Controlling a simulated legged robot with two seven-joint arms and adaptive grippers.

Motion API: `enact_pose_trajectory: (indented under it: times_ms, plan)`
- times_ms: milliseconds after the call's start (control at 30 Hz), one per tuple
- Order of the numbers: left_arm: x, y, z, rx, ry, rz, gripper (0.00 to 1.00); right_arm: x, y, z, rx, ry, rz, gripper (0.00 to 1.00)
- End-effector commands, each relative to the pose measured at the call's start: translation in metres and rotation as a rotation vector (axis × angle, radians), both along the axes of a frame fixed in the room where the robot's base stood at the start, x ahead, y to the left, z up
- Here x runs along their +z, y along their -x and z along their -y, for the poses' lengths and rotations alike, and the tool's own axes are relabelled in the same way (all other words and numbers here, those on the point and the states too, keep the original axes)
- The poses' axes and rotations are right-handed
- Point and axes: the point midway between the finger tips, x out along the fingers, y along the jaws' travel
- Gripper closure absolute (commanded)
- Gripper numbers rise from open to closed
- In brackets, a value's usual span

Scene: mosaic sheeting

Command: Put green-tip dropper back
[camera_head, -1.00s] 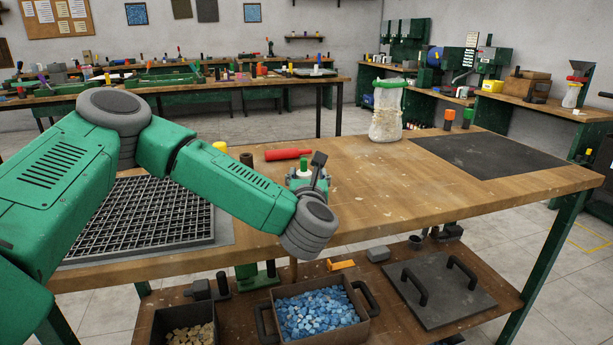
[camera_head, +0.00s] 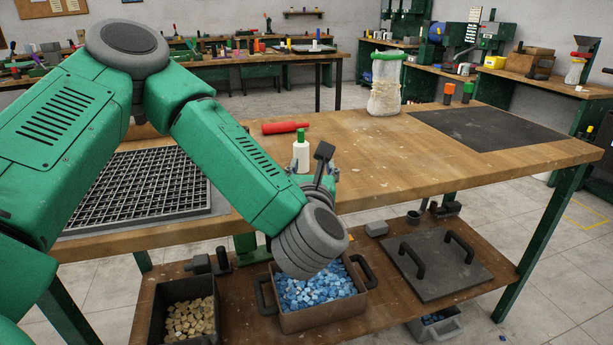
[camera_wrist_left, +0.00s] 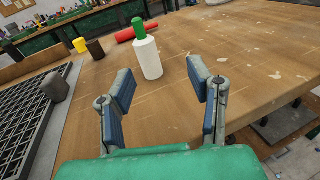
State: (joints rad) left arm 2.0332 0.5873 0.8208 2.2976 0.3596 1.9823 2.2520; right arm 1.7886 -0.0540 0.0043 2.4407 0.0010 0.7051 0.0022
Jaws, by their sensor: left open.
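The green-tip dropper, a white bottle with a green top (camera_head: 301,152), stands upright on the wooden worktable (camera_head: 375,165). It also shows in the left wrist view (camera_wrist_left: 148,58), just beyond my fingers. My left gripper (camera_head: 325,165) is on the near side of the dropper, close to the table's front edge and partly hidden by my wrist. In the left wrist view its two fingers (camera_wrist_left: 160,82) are apart with bare tabletop between them. The dropper stands clear of them. My right gripper is not in view.
A red bottle (camera_head: 285,127) lies behind the dropper. A black grid tray (camera_head: 150,185) is at left; a dark mat (camera_head: 490,129), a white sack (camera_head: 385,85) and two dark capped containers (camera_head: 448,92) are at right. Bins of blue (camera_head: 318,288) and tan (camera_head: 188,318) pieces are below.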

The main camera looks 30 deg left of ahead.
Motion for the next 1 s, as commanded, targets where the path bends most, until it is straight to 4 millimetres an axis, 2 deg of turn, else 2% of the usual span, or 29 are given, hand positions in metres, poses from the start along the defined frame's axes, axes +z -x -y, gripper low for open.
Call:
enact_pose_trajectory:
  times_ms: [33, 300, 1000]
  plan:
    - [-0.001, 0.002, 0.003, -0.005, -0.005, 0.004, 0.53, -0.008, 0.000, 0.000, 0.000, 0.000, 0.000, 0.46]
    - [0.002, 0.013, 0.000, 0.020, -0.011, 0.008, 0.53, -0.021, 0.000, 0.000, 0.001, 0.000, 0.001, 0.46]
    - [0.003, 0.017, -0.003, 0.037, -0.012, 0.011, 0.53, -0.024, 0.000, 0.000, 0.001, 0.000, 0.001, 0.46]
